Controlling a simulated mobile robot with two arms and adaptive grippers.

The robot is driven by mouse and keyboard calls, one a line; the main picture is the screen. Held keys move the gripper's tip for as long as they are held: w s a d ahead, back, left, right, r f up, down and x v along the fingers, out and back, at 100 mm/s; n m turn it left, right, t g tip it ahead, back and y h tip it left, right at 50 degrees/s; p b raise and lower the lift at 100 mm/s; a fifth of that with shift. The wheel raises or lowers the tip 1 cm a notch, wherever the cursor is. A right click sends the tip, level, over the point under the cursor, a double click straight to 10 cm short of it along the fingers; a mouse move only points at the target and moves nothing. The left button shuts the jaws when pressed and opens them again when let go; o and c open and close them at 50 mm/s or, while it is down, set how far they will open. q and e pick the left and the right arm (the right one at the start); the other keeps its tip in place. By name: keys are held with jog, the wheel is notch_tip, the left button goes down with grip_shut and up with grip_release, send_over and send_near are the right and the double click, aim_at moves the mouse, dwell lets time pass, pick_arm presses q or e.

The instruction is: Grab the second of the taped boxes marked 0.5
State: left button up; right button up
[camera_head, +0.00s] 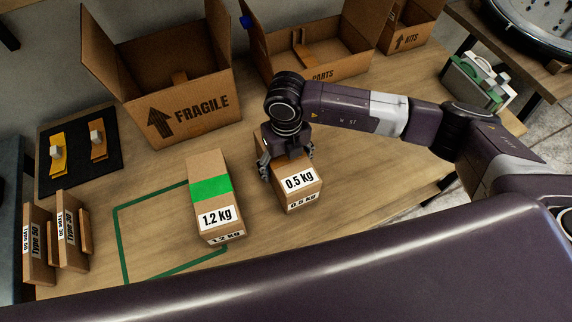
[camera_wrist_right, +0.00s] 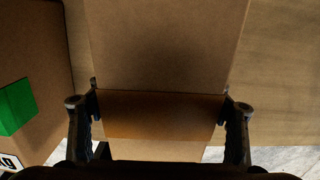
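A brown cardboard box labelled 0.5 kg (camera_head: 299,182) stands on the wooden table, right of the 1.2 kg box (camera_head: 208,183) with green tape. My right gripper (camera_head: 287,165) is over the far part of the 0.5 kg box, with one finger on each side. In the right wrist view, the same box (camera_wrist_right: 165,45) has a brown tape band (camera_wrist_right: 160,115) between the fingertips of my right gripper (camera_wrist_right: 160,97). The fingertips are at the box's edges; I cannot tell if they press on it. My left gripper is not in view.
A green outline (camera_head: 120,240) is on the table, partly under the 1.2 kg box. Behind are open cartons marked FRAGILE (camera_head: 190,105) and PARTS (camera_head: 335,70). A black mat (camera_head: 75,175) with small parts lies at left. Upright Type boxes (camera_head: 40,250) stand at the front left.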

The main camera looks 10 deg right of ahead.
jog(key=shift+r, duration=0.1)
jog(key=c, duration=1.2)
